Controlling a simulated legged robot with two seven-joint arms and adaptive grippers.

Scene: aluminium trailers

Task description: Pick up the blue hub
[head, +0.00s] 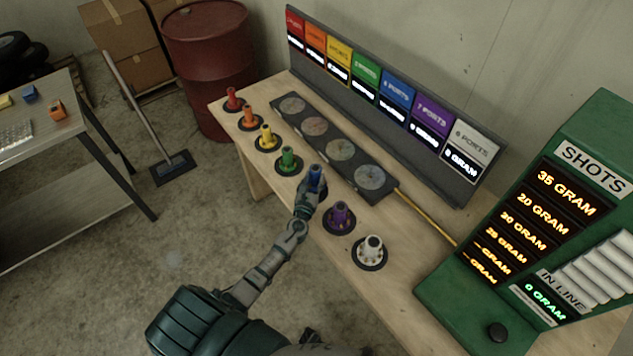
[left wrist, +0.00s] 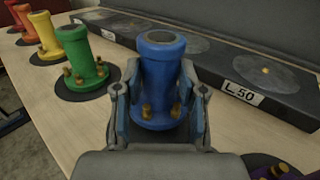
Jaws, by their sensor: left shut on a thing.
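The blue hub (head: 316,176) stands in the row of coloured hubs on the wooden table, between the green and purple ones. In the left wrist view the blue hub (left wrist: 160,75) is upright, with brass studs around its base. My left gripper (head: 311,190) has its fingers on both sides of it; in the left wrist view the gripper (left wrist: 157,110) is shut on the hub's lower body. The hub's underside is hidden by the gripper, so I cannot tell whether it touches the table. My right gripper is not in view.
The green hub (head: 288,160) and purple hub (head: 339,216) stand close on either side. Red, orange, yellow and white hubs complete the row. A dark plate with round discs (head: 340,149) lies behind. A green SHOTS display (head: 540,220) stands at the right.

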